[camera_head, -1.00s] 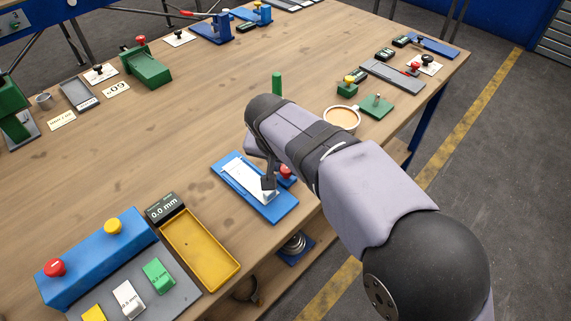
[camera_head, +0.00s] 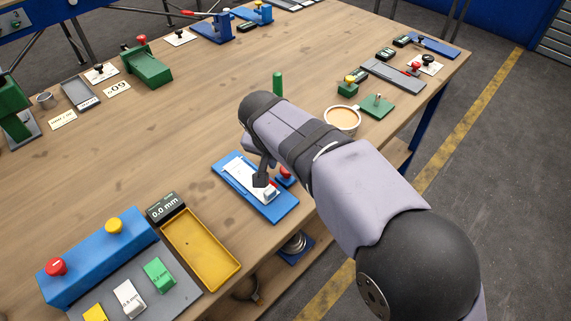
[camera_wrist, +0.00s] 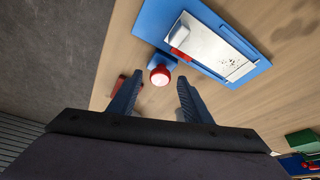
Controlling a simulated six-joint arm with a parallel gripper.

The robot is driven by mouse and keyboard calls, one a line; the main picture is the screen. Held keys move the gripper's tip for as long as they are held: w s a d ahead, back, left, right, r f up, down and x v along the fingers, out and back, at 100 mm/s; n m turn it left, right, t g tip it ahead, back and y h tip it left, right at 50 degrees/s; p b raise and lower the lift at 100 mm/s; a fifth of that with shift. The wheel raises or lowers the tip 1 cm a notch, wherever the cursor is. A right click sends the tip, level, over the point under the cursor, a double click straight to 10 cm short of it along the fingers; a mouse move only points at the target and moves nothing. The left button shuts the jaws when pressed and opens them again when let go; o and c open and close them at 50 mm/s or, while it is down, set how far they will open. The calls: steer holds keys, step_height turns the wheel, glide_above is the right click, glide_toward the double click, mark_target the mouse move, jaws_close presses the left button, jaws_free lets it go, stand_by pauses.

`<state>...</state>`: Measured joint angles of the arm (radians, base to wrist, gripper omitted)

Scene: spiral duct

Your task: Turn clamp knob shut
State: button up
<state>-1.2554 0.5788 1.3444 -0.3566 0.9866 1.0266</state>
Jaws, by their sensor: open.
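The clamp has a blue base (camera_head: 280,207) with a white plate (camera_head: 242,177) on it, near the table's front edge. A red round knob (camera_head: 286,171) sits at its right side, partly behind my gripper. In the wrist view the red knob (camera_wrist: 160,76) stands on a small blue block beside the base. My gripper (camera_wrist: 159,84) is open and empty there, with the knob showing between its fingertips. Whether the fingers are level with the knob or above it, I cannot tell. In the head view my gripper (camera_head: 262,179) hangs over the plate, mostly hidden by my arm.
A yellow tray (camera_head: 231,272) and a blue box (camera_head: 84,262) with red and yellow buttons lie at the left. A coffee cup (camera_head: 357,115) stands behind my arm. A green peg (camera_head: 277,84) stands further back. The middle of the table is clear.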

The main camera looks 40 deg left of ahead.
steer(key=v, duration=0.6)
steer(key=shift+s+r+b, duration=0.25)
steer(key=shift+r+b, duration=0.05)
steer(key=shift+r, duration=0.05)
steer(key=shift+d, duration=0.1)
steer(key=w+d+f+m+g+h+p, duration=0.15)
steer(key=w+d, duration=0.25)
steer(key=d, duration=0.5)
steer(key=w+d+p, duration=0.2)
steer(key=w+d, duration=0.2)
steer(key=d, duration=0.6)
steer(key=w+d+f+m+h+p, duration=0.15)
steer(key=w+d, duration=0.25)
steer(key=d, duration=0.5)
steer(key=s+d+f+p, duration=0.1)
steer(key=s+d, duration=0.2)
steer(key=d, duration=0.4)
steer(key=s+d+f+m+g+y+p, duration=0.1)
steer(key=s+d+p, duration=0.1)
steer(key=s+d, duration=0.2)
steer(key=s+d+f+g+p, duration=0.1)
steer(key=s+d, duration=0.3)
steer(key=d, duration=0.6)
steer(key=shift+s+m, duration=0.25)
steer(key=shift+m, duration=0.05)
